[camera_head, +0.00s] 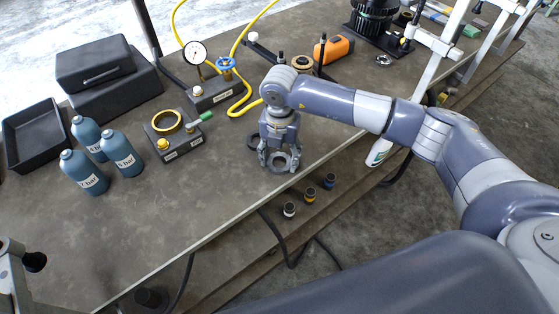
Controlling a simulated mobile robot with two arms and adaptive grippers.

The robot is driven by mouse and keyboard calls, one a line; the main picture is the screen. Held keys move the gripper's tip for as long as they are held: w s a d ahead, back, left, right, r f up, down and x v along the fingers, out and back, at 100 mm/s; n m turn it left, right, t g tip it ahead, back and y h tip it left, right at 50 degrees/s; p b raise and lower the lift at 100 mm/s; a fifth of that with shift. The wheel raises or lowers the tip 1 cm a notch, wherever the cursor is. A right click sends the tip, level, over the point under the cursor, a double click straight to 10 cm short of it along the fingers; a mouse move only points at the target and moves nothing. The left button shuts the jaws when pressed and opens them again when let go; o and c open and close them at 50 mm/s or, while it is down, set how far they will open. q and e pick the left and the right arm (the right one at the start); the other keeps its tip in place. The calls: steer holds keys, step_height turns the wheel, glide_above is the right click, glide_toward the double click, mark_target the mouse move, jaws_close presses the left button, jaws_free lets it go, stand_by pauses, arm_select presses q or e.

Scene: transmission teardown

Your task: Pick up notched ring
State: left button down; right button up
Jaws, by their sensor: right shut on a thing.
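A grey notched ring (281,164) is at the front edge of the dark workbench (215,205), between the fingertips of my right gripper (279,157). My right gripper points down from above and is shut on the ring. Its fingers hide part of the ring, and I cannot tell whether the ring touches the bench.
A black-and-grey block with a brass ring (166,121), several blue bottles (84,171), a black tray (36,130) and a dial gauge (195,53) stand to the left. Small dark sockets (309,195) are below the front edge. The front left of the bench is clear.

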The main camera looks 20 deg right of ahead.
steer(key=shift+r, duration=0.1)
steer(key=shift+w+r+b, duration=0.1)
steer(key=shift+r+b, duration=0.4)
steer(key=shift+b, duration=0.05)
step_height(320, 180, up, 2)
steer(key=shift+w+r+b, duration=0.1)
steer(key=shift+b, duration=0.8)
steer(key=w+a+b, duration=0.1)
steer(key=w+b, duration=0.1)
steer(key=w, duration=0.2)
steer(key=w+a+r+b, duration=0.1)
steer(key=w+b, duration=0.1)
steer(key=w, duration=0.2)
steer(key=w+a+b, duration=0.2)
steer(key=w, duration=0.3)
steer(key=shift+a+r, duration=0.1)
steer(key=shift+r, duration=0.05)
steer(key=shift+w+a+r+b, duration=0.1)
steer(key=shift+w+a+b, duration=0.05)
steer(key=shift+w, duration=0.3)
steer(key=shift+w+a+r+b, duration=0.1)
steer(key=shift+w+b, duration=0.05)
steer(key=shift+w, duration=0.3)
